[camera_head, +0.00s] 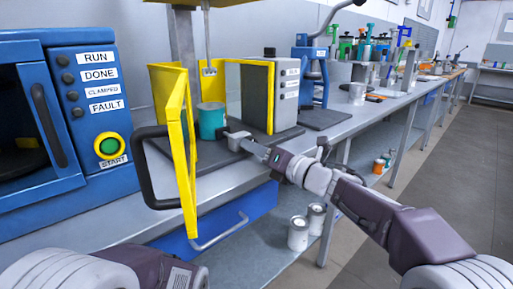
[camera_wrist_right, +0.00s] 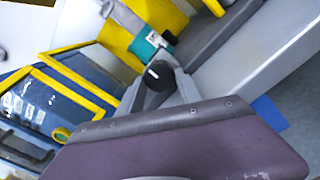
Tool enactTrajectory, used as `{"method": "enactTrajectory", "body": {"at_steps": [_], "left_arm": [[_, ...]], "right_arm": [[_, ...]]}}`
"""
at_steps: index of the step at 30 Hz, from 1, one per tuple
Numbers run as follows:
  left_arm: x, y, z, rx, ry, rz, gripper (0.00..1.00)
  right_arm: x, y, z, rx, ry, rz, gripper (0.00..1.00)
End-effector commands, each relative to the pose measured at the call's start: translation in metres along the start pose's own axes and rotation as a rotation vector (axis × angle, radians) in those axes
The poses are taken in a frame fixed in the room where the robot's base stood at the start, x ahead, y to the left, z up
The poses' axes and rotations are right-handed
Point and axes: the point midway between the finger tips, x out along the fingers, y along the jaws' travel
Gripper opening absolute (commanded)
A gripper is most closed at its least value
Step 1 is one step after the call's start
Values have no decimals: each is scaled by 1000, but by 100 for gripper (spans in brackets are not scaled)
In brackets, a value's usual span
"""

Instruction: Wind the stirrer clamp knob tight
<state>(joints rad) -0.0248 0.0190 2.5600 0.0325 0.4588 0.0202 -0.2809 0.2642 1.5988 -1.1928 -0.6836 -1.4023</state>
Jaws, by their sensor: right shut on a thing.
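The black clamp knob (camera_wrist_right: 158,75) shows in the right wrist view, between the two grey fingers of my right gripper (camera_wrist_right: 160,88). The gripper is shut on it. In the head view my right gripper (camera_head: 232,137) reaches in from the right at the stirrer station, just right of the teal drum (camera_head: 212,122); the knob is hard to make out there. The teal drum also shows in the right wrist view (camera_wrist_right: 143,45), just beyond the knob. The stirrer shaft (camera_head: 208,45) hangs above the drum. My left gripper is not in view; only part of that arm shows.
The yellow guard door (camera_head: 188,150) stands open with its black handle (camera_head: 148,170) toward me. A grey control box (camera_head: 287,92) stands right of the drum. A blue machine (camera_head: 85,110) with labelled buttons is at left. A blue press (camera_head: 310,75) stands farther right.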

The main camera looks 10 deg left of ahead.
Motion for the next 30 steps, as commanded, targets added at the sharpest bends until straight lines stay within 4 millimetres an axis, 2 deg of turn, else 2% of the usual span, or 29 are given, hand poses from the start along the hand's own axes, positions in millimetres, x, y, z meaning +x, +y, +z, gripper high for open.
{"method": "enactTrajectory", "body": {"at_steps": [18,19,21,30], "left_arm": [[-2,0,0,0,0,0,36],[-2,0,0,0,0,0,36],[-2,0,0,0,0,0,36],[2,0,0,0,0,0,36]], "right_arm": [[0,0,0,43,0,0,1],[0,0,0,43,0,0,50],[0,0,0,43,0,0,64],[0,-2,-2,0,0,-1,64]]}}
